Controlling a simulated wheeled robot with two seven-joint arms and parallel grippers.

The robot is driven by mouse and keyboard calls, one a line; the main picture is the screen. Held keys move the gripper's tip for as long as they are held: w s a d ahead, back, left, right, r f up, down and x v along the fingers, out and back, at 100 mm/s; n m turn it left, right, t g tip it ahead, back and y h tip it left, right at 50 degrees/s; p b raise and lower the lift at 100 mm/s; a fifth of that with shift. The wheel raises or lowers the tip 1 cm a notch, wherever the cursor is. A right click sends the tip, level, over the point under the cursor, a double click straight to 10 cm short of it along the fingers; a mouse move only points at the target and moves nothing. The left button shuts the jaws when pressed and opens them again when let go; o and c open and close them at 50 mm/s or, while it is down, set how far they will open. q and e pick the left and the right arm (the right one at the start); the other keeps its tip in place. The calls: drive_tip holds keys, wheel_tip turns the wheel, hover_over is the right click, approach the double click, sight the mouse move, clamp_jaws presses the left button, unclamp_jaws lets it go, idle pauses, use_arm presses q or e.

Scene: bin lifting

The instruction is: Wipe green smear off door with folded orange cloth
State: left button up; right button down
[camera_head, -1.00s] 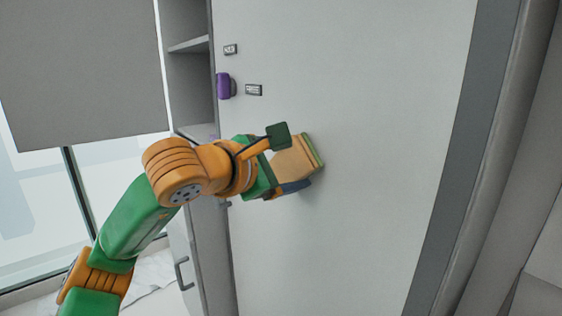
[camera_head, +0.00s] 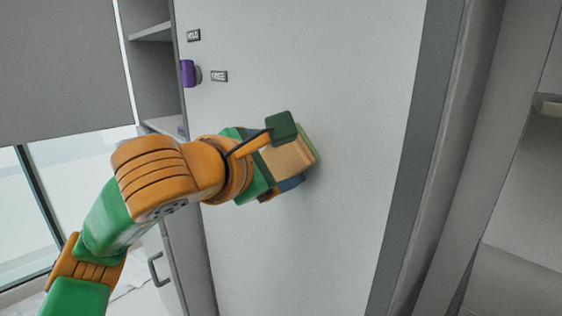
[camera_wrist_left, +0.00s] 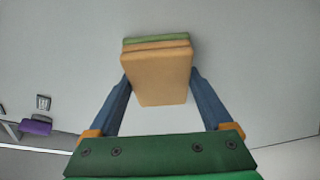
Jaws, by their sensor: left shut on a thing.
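My left gripper (camera_head: 286,166) is shut on the folded orange cloth (camera_head: 292,158). In the left wrist view the cloth (camera_wrist_left: 160,80) sits between two blue fingers. Its far end is close to the pale grey door (camera_head: 330,70); I cannot tell whether it touches. A green strip (camera_wrist_left: 155,41) runs along the cloth's door-side edge. I cannot tell whether it is part of the cloth or the smear. No separate green smear shows on the visible door face; the area behind the cloth is hidden. My right gripper is out of view.
Open grey shelves (camera_head: 152,75) stand left of the door. A dark grey frame (camera_head: 412,170) borders its right side. The door face around the gripper is clear.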

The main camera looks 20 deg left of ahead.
use_arm(q)
drive_tip(key=shift+w+a, duration=0.4)
drive_tip(key=shift+a, duration=0.55)
drive_tip(key=shift+w+a, duration=0.4)
drive_tip(key=shift+a, duration=0.5)
drive_tip(key=shift+w+a, duration=0.4)
drive_tip(key=shift+a, duration=0.55)
drive_tip(key=w+a, duration=0.2)
drive_tip(key=a, duration=0.4)
drive_tip(key=shift+w+a+p, duration=0.2)
drive_tip(key=shift+w+p, duration=0.1)
drive_tip(key=shift+p, duration=0.15)
drive_tip(key=s, duration=0.1)
drive_tip(key=s+a+b, duration=0.1)
drive_tip(key=s, duration=0.1)
drive_tip(key=s+a+b, duration=0.1)
drive_tip(key=s, duration=0.1)
drive_tip(key=shift+s+a, duration=0.1)
drive_tip(key=shift+s, duration=0.1)
